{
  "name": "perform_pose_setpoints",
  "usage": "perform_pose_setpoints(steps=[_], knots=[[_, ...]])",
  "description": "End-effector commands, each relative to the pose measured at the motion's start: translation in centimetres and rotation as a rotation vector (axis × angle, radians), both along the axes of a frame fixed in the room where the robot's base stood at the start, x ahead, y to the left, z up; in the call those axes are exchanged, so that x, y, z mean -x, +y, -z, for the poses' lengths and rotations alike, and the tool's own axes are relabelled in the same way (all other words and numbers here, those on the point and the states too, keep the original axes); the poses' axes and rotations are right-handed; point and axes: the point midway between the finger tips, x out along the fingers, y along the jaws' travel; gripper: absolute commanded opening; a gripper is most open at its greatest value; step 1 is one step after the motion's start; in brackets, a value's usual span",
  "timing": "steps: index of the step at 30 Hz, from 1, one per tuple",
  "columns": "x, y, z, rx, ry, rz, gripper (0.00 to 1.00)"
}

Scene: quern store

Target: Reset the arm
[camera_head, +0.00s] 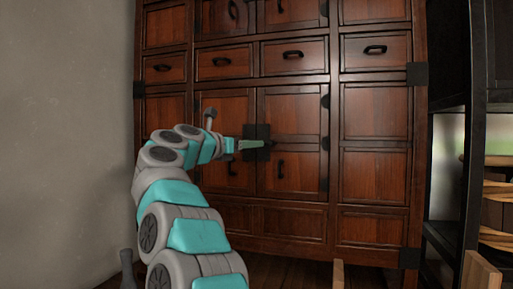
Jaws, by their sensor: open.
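My arm rises from the bottom of the head view, grey with teal panels, and bends to the right at the top. My gripper (258,144) is at its end, in front of the lower double doors of a dark wooden cabinet (375,155). The jaws are open and nothing shows between them. They overlap the dark metal plate where the two doors meet; I cannot tell whether they touch it.
The cabinet's doors and drawers (293,56) look closed. A plain grey wall (65,130) stands at the left. At the right is a black shelf (474,150) with a wooden slatted tub (494,215). Wooden pieces (480,274) poke up at the bottom right.

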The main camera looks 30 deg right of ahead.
Motion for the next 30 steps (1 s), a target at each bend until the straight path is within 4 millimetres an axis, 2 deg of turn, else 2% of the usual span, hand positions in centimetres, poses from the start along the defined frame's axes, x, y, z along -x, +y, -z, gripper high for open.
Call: perform_pose_setpoints(steps=[4,18,20,22,26,27,30], knots=[[0.1,0.6,0.0,0.0,0.001,-0.002,0.54],[0.1,0.6,0.0,0.003,0.003,-0.002,0.54],[0.0,0.7,-0.5,0.019,0.01,-0.012,0.54],[-0.6,1.2,-1.8,0.073,0.036,-0.049,0.54],[-2.4,4.2,-6.6,0.289,0.139,-0.187,0.54],[-3.1,5.8,-8.3,0.383,0.186,-0.244,0.54],[-4.9,11.3,-11.2,0.643,0.321,-0.396,0.54]])
